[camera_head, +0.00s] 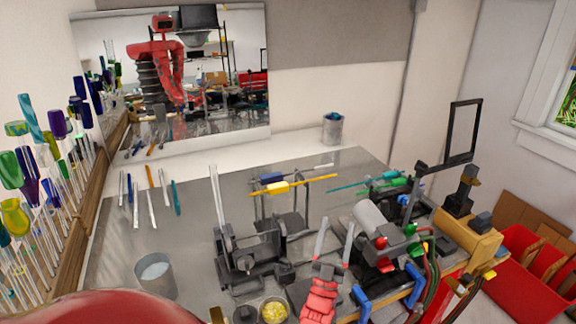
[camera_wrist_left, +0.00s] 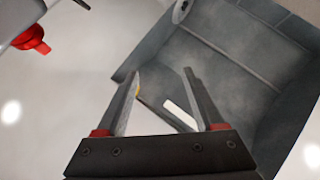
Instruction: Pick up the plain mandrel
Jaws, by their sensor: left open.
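My left gripper (camera_head: 335,238) is red with two grey fingers. It is open, its fingers pointing up the picture over the front of the workbench. In the left wrist view the open fingers (camera_wrist_left: 163,95) have nothing visibly held between them. A dark grey tray-like thing lies beyond them. No plain mandrel is clearly identifiable. My right gripper is not in view.
A torch-like machine (camera_head: 376,222) with hoses stands right of my gripper. A dish of yellow bits (camera_head: 274,311) and a grey cup (camera_head: 155,273) sit near the front. Several loose rods (camera_head: 150,207) lie at left. The bench (camera_head: 110,255) is clear around the cup.

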